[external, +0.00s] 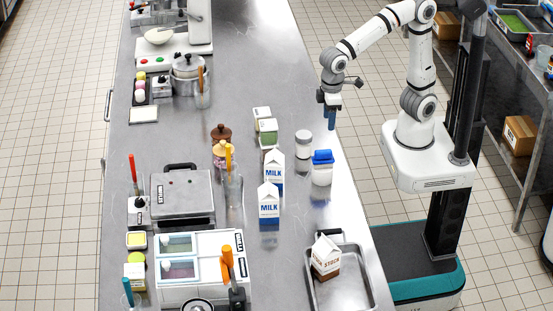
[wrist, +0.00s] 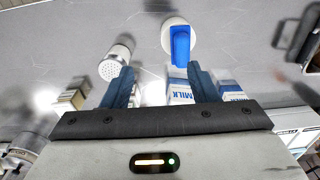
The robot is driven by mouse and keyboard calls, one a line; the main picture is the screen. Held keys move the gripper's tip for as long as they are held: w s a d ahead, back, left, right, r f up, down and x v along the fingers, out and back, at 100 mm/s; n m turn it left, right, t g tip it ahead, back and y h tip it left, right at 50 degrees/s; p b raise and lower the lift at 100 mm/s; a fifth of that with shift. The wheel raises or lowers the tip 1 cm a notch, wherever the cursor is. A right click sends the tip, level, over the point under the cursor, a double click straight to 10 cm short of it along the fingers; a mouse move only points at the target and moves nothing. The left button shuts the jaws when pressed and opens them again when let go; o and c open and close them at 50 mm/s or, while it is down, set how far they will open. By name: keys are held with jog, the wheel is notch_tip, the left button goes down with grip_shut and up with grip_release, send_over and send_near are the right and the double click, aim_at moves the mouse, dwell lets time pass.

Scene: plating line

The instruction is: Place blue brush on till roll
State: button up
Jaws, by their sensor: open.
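The blue brush (external: 322,156) lies on top of the white till roll (external: 321,176), which stands upright on the steel counter. In the wrist view the blue brush (wrist: 181,46) lies across the round white top of the till roll (wrist: 194,36), just beyond my right fingertip. My gripper (external: 331,127) hangs above the counter's right edge, higher than the roll and apart from it. In the wrist view my gripper (wrist: 158,70) has its two blue fingers spread, with nothing held between them. The fingers do not appear to touch the brush.
A shaker (external: 303,143) with a perforated lid stands behind the roll. Milk cartons (external: 274,170) stand close to its left. A steel tray (external: 350,282) holding a stock carton (external: 326,258) lies in front. The counter (external: 262,60) is clear toward the back.

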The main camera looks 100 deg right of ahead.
jog(key=s+d+f+t, duration=0.2)
jog(key=s+d, duration=1.1)
jog(key=d, duration=0.4)
jog(key=shift+s+f+t, duration=0.15)
jog(key=shift+f+t, duration=0.1)
jog(key=shift+t, duration=0.05)
